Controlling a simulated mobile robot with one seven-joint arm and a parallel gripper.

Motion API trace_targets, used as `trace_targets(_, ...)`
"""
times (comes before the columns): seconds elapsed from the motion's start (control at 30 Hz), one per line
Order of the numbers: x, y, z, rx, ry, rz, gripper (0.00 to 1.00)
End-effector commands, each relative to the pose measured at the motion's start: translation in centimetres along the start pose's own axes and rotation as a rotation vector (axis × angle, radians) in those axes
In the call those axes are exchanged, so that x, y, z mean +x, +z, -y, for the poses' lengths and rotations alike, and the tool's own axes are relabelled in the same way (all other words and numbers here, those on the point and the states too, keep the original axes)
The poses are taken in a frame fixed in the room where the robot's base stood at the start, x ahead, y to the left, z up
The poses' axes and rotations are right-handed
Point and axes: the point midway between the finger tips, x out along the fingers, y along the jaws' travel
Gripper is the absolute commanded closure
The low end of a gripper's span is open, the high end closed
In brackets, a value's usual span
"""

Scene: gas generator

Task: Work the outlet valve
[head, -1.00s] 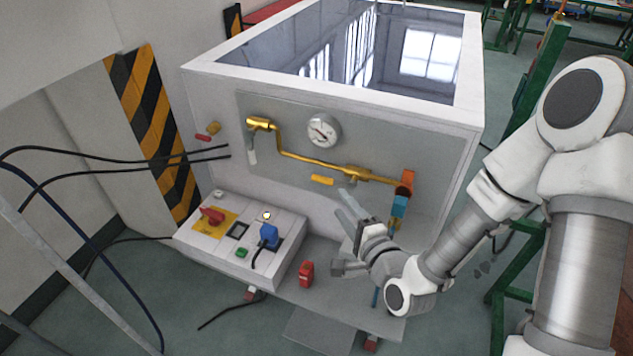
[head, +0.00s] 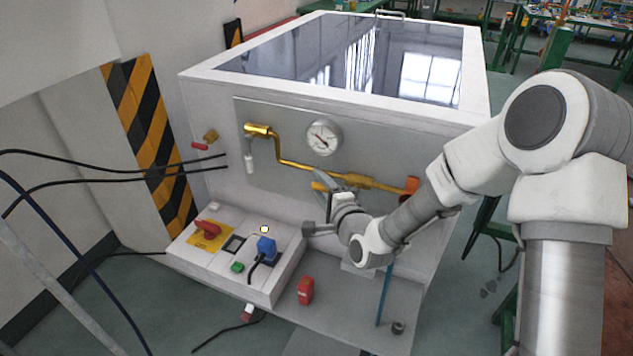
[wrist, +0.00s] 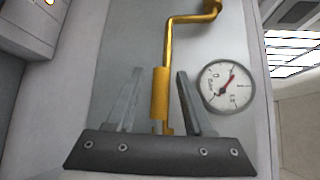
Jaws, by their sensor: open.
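The brass pipe (head: 292,162) runs across the grey panel, stepping down from an upper-left fitting (head: 258,130) towards an orange-red end (head: 411,186) at the right. A flat yellow handle (wrist: 160,92) lies along the pipe's lower run; in the head view it is partly hidden by my gripper. My gripper (head: 326,182) is open in front of the panel. In the wrist view, the two fingers of my gripper (wrist: 160,74) stand apart, one on each side of the handle, with gaps showing. I cannot tell whether the fingertips are deep enough to straddle it.
The round gauge (head: 323,137) sits just above my gripper and beside the right finger in the wrist view (wrist: 228,86). A control box (head: 222,262) with red and blue switches stands below left. A red object (head: 305,290) stands on the ledge.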

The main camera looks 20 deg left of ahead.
Motion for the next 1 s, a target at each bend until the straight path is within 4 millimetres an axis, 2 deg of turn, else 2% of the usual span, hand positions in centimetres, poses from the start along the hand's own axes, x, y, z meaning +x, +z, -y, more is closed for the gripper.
trace_targets(0.2,1.8,0.0,0.0,0.000,0.000,0.000,0.48)
trace_targets(0.53,2.1,0.0,0.0,0.000,0.001,-0.001,0.48)
trace_targets(0.57,2.1,0.0,0.0,0.000,0.001,-0.001,0.52)
trace_targets(0.83,2.1,0.0,0.0,0.000,0.000,-0.001,1.00)
trace_targets(1.0,2.1,0.0,0.0,0.000,0.000,-0.001,1.00)
